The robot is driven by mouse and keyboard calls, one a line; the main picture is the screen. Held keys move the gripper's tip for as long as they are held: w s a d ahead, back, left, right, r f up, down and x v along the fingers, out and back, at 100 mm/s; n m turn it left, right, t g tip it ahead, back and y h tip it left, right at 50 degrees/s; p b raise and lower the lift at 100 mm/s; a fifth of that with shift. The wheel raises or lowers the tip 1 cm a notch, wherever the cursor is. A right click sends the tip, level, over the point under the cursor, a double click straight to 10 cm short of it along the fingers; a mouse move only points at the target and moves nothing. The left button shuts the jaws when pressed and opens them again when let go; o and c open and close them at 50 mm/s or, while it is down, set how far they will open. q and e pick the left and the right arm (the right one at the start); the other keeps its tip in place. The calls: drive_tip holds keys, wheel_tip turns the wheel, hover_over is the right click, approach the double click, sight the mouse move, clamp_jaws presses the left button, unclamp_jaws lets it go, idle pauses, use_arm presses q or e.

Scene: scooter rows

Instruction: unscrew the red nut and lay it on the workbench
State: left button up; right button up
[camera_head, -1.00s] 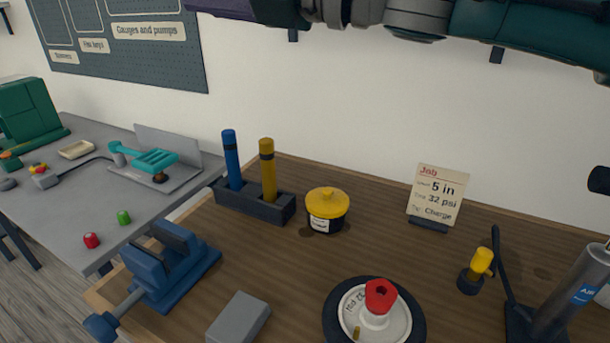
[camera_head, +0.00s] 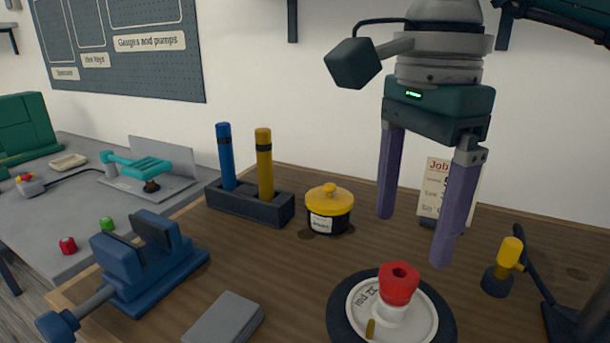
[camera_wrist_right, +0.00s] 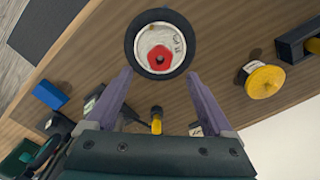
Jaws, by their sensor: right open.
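The red nut (camera_head: 399,284) sits on the white hub of a wheel with a black tyre (camera_head: 335,318) that lies flat on the wooden workbench (camera_head: 285,275). In the right wrist view the nut (camera_wrist_right: 160,60) shows as a red hexagon with a dark centre hole. My right gripper (camera_head: 413,240) is open and empty, its two purple fingers pointing down above the bench, above and behind the nut. In the wrist view the wheel lies beyond the fingertips (camera_wrist_right: 160,82), roughly centred between them. My left gripper is not in view.
A yellow-lidded pot (camera_head: 329,209), a holder (camera_head: 250,204) with blue and yellow sticks and a blue vice (camera_head: 150,262) stand left of the wheel. A job card (camera_head: 433,190) is partly behind my gripper. A yellow-headed valve piece (camera_head: 510,253) and a pump are at right.

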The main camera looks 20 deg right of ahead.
sight(401, 266)
wheel_tip(401, 266, down, 6)
drive_tip(key=shift+f, duration=0.25)
clamp_jaws()
drive_tip(key=shift+f+n, duration=0.1)
drive_tip(key=shift+n, duration=0.3)
drive_tip(key=shift+n+b, duration=0.8)
drive_tip(key=shift+n, duration=0.3)
drive_tip(key=shift+c, duration=2.4)
unclamp_jaws()
drive_tip(key=o, duration=0.4)
drive_tip(key=shift+a, duration=0.1)
drive_tip(key=shift+o, duration=0.2)
